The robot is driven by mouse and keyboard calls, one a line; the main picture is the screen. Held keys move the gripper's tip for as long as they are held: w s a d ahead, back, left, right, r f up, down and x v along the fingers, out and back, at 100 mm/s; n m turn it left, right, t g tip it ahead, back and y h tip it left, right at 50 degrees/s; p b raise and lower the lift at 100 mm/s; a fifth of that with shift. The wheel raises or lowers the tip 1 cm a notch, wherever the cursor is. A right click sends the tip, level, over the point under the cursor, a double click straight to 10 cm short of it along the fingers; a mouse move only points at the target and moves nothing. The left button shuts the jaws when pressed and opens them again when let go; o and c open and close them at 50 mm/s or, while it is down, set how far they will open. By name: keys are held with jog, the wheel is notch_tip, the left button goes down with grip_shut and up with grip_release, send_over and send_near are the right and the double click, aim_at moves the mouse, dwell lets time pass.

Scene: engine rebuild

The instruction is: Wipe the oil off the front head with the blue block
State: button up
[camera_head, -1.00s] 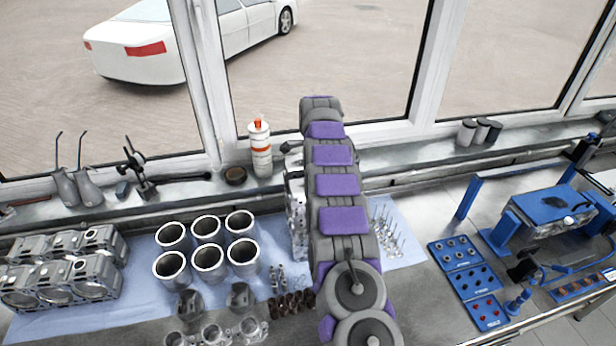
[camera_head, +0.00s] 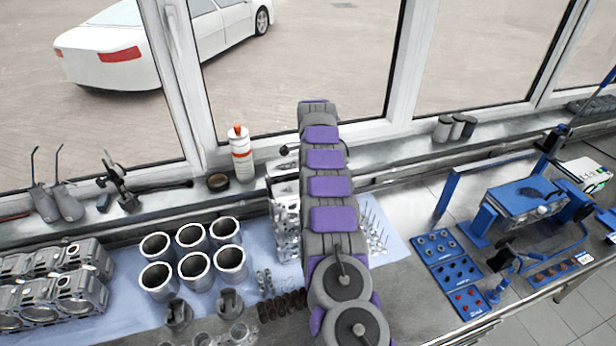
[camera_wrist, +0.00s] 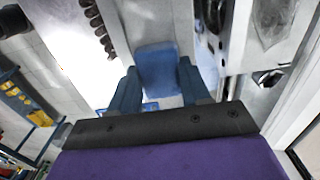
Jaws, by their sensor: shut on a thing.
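My gripper (camera_wrist: 160,90) is in the wrist view, its two dark blue fingers shut on the blue block (camera_wrist: 158,68). The block is held between the fingertips. In the head view my own arm hides the gripper and the block. A silver engine head (camera_head: 285,215) stands on the bench just left of my arm, partly covered by it. In the wrist view a silver metal part lies to the right of the block, with a greyish smear (camera_wrist: 272,20) on its pale face. I cannot tell whether the block touches any surface, or which head is the front one.
Cylinder liners (camera_head: 192,268) and engine blocks (camera_head: 60,285) stand on the left. Valves (camera_head: 373,235) stand right of my arm. A blue fixture (camera_head: 525,198) and a blue parts tray (camera_head: 455,270) are farther right. A white bottle (camera_head: 241,155) stands on the window ledge.

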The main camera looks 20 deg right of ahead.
aim_at(278, 192)
jog(key=shift+a, duration=0.1)
jog(key=shift+a+f+b, duration=0.15)
jog(key=shift+a+b, duration=0.5)
jog(key=shift+a, duration=1.25)
jog(key=shift+a+b, duration=0.45)
jog(key=shift+a, duration=3.4)
jog(key=shift+r+p, duration=1.75)
jog(key=shift+r, duration=1.35)
